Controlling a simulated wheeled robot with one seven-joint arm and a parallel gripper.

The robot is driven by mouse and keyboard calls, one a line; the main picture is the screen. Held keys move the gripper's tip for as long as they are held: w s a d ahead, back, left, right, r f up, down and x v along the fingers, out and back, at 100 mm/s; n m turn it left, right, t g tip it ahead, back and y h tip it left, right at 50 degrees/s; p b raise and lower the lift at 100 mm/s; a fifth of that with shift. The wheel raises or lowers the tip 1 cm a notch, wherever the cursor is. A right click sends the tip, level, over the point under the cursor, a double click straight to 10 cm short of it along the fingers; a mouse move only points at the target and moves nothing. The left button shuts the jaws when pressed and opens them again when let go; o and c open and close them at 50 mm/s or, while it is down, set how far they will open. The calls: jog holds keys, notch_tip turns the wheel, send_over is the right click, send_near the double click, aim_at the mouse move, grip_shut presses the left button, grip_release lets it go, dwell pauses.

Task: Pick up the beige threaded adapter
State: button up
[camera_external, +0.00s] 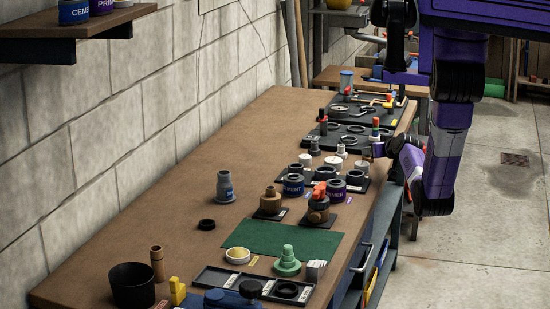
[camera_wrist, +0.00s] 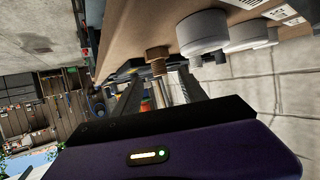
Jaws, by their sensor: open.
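The beige threaded adapter (camera_wrist: 157,60) shows in the wrist view as a small tan-brown fitting with a wide head and a narrower threaded end, on the bench surface. It appears a little beyond my fingers and roughly between their lines. In the external view a small pale fitting (camera_external: 341,150) near the white caps seems to be the same piece, but it is too small to be sure. My gripper (camera_wrist: 156,85) is open and empty, with its two dark fingers apart. In the external view my gripper (camera_external: 381,149) is low at the bench's right edge, pointing left, apart from the fitting.
White and grey caps (camera_wrist: 203,33) stand close beside the adapter. The bench's left side (camera_external: 200,165) is mostly clear.

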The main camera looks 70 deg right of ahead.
jog(key=shift+x, duration=2.05)
grip_shut()
